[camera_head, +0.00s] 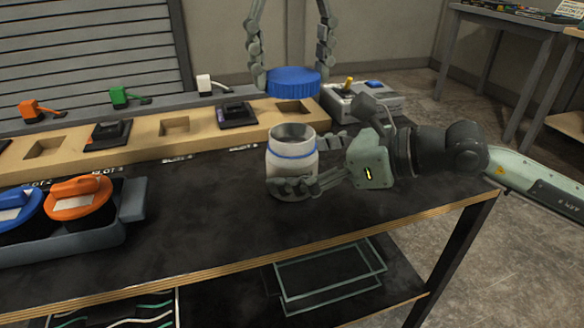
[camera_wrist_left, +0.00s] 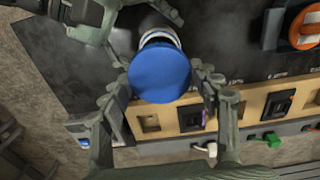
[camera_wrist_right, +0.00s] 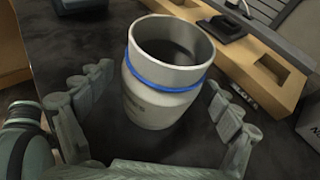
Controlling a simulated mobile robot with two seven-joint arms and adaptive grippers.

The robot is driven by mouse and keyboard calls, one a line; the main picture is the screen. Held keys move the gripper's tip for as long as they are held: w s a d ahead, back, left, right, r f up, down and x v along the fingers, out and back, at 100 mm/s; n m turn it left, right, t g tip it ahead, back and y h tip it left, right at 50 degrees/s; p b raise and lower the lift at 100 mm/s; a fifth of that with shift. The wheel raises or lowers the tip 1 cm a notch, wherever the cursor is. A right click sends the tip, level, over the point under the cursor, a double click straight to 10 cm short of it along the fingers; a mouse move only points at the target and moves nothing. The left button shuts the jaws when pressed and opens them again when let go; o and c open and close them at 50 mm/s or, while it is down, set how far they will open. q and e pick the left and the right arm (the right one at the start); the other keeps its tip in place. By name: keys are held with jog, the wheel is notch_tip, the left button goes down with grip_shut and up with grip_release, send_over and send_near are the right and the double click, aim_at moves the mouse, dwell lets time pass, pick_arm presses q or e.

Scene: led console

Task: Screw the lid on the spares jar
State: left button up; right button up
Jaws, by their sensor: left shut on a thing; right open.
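The spares jar (camera_head: 291,166) is a grey-white jar with a blue ring below its open mouth. It stands upright on the dark bench top and also fills the right wrist view (camera_wrist_right: 155,103). My right gripper (camera_head: 303,167) is open, with a finger on each side of the jar and gaps visible in the right wrist view. The round blue lid (camera_head: 292,82) is held level in my left gripper (camera_head: 291,70), above and beyond the jar. In the left wrist view the lid (camera_wrist_left: 160,73) hides most of the jar, leaving part of its rim visible.
A wooden slotted rail (camera_head: 175,127) with black blocks runs behind the jar. A grey box with a yellow-topped lever (camera_head: 350,98) stands right of the lid. Blue and orange-lidded containers (camera_head: 78,198) sit in a tray at left. The bench between tray and jar is clear.

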jog(key=shift+w+a+f, duration=0.1)
jog(key=shift+a+f, duration=0.05)
jog(key=shift+a, duration=0.1)
jog(key=shift+c, duration=0.4)
jog(key=c, duration=1.7)
pick_arm(q)
jog(key=shift+f, duration=2.45)
pick_arm(e)
jog(key=shift+c, duration=0.2)
